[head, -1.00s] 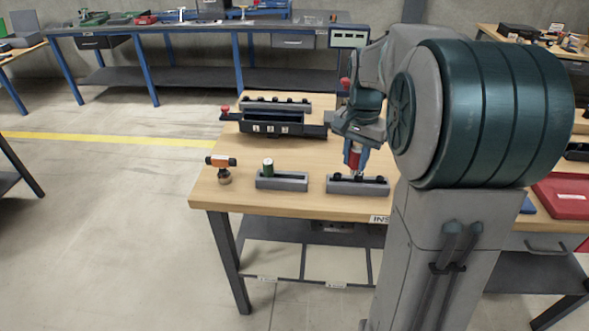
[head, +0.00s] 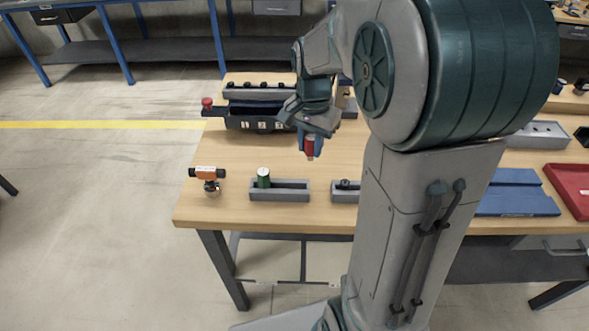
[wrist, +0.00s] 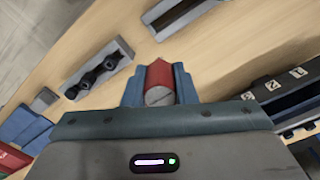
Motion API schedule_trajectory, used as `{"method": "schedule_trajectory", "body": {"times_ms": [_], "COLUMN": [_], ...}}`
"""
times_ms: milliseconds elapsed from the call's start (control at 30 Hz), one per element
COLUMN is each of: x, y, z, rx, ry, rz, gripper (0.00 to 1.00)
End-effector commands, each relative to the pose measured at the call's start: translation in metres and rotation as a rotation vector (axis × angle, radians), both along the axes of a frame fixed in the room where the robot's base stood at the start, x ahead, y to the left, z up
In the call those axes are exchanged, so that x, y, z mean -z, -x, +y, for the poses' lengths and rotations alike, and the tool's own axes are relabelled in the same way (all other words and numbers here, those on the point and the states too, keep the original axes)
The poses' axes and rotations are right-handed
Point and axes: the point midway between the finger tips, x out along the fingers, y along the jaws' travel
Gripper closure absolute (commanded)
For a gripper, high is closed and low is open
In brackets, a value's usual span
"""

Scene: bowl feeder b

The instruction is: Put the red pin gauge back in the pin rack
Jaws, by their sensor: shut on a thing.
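The red pin gauge (head: 309,146) is held between the blue fingers of my gripper (head: 309,151). In the wrist view the pin's red body (wrist: 159,76) and its grey end face show between the fingers. My gripper holds it in the air over the table, in front of a dark rack (head: 238,123) with numbered white labels. That rack also shows at the right of the wrist view (wrist: 268,88). A grey block (head: 340,197) with black round fittings stands at the front, partly hidden by my arm; it also shows at the wrist view's upper left (wrist: 124,49).
A grey strip with black knobs (head: 262,91) lies behind the dark rack. Bare table (head: 230,150) lies between.

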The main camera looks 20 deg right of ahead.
Motion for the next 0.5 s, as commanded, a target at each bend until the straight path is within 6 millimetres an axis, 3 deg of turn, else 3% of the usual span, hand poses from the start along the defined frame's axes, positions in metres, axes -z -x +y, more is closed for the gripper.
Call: {"method": "schedule_trajectory", "body": {"times_ms": [33,200,367,500], "x": [0.006,0.021,0.030,0.052], "y": [0.004,0.011,0.013,0.014], "z": [0.012,0.035,0.041,0.042], "rx": [-0.007,-0.004,-0.002,-0.002], "ry": [-0.001,0.000,0.000,0.000], "rz": [0.002,0.000,0.001,0.004], "gripper": [0.99,0.99,0.99,0.99]}}
